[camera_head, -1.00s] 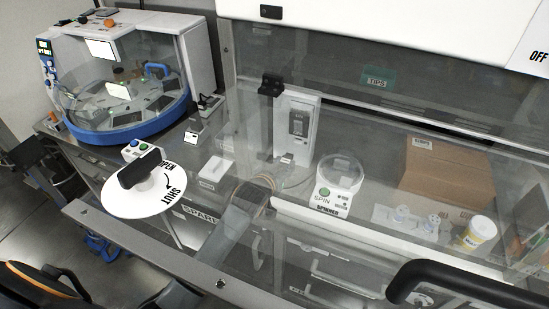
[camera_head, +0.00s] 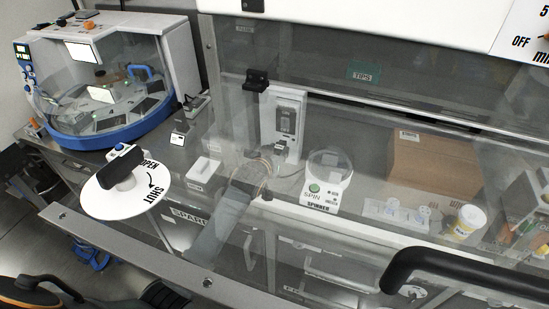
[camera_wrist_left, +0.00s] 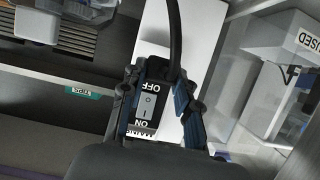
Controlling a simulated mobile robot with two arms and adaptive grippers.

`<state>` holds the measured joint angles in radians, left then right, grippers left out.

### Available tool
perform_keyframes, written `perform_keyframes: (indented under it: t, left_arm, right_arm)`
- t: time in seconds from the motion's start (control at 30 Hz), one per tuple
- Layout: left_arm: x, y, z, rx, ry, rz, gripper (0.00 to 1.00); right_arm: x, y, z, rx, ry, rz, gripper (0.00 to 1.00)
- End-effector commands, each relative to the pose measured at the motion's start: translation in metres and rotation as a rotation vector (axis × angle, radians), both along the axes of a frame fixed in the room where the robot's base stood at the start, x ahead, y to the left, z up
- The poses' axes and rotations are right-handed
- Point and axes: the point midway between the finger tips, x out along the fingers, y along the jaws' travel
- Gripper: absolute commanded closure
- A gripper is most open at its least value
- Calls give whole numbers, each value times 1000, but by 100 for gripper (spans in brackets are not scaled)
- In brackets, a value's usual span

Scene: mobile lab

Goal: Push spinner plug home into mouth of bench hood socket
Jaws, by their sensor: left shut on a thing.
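The bench hood socket (camera_head: 288,108) is a white upright box with a grey front panel, behind the clear sash in the head view. Its OFF/ON switch (camera_wrist_left: 148,104) shows between my fingers in the left wrist view. My left gripper (camera_head: 272,156) is at the lower front of the box; its two fingers (camera_wrist_left: 158,85) also show in the wrist view. They are shut on the spinner plug (camera_wrist_left: 157,66), a dark body with a black cable. The plug is close to the box front. The socket mouth is hidden, so I cannot tell how far in the plug sits.
The spinner (camera_head: 326,182) with its clear lid stands right of the socket. A cardboard box (camera_head: 430,165) and a yellow-labelled jar (camera_head: 466,222) are further right. The clear sash with a black handle (camera_head: 455,275) spans the front. A round OPEN/SHUT dial (camera_head: 120,195) stands left.

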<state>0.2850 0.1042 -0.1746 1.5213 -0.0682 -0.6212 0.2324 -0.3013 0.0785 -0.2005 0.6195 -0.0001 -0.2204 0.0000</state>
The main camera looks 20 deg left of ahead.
Motion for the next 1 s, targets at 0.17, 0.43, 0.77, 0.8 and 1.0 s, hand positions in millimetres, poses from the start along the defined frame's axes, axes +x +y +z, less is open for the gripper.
perform_keyframes:
  t: [0.17,0.43,0.77,0.8,1.0]
  left_arm:
    - [6,0,0,0,-1,0,100]
    - [7,0,1,0,-1,0,100]
    - [7,0,1,0,-1,0,100]
    - [7,0,1,0,-1,0,100]
    - [7,0,2,0,0,0,100]
  right_arm:
    - [0,0,-3,0,0,0,43]
    - [1,0,-3,0,-1,-1,43]
    - [1,0,-2,1,-2,-1,43]
    - [1,0,-1,1,-2,-1,43]
    - [1,0,3,0,-2,-1,43]
